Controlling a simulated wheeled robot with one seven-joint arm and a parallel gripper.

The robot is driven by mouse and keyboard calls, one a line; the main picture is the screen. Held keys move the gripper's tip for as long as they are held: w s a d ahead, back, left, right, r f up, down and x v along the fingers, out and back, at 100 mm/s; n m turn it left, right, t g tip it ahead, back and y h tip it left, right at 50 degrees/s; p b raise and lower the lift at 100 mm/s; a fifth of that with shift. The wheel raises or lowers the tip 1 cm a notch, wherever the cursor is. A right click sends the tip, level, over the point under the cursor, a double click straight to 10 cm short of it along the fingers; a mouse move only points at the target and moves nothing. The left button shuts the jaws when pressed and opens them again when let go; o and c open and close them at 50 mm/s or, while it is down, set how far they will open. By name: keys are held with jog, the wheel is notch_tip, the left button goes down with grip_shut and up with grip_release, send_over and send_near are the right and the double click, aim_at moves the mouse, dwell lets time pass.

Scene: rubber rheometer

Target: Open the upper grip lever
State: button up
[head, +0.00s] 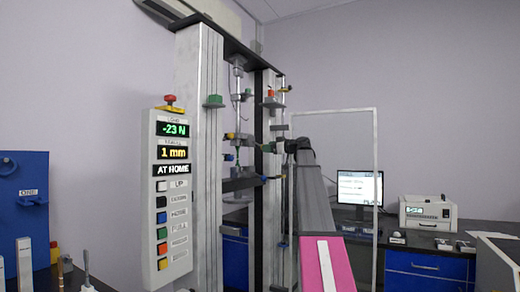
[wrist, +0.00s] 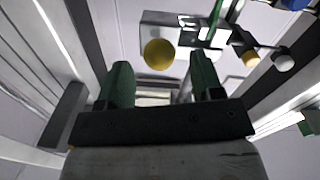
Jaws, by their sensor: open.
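My gripper (wrist: 160,78) is open in the wrist view, its two green fingers apart. A round yellow knob (wrist: 159,54) shows in the gap between the fingertips, and neither finger visibly touches it. A grey block lies behind the knob. My arm reaches in from the right at the grip's height, and my gripper (head: 278,147) is small there. I cannot tell which lever the yellow knob belongs to.
In the wrist view an orange knob (wrist: 250,58) and a white knob (wrist: 283,60) stand right of the fingers. The machine's column (head: 197,160) and control panel (head: 172,195) stand left. A monitor (head: 358,188) stands on the bench behind my arm.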

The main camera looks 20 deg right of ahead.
aim_at(259, 145)
jog(key=shift+x, duration=2.6)
grip_shut()
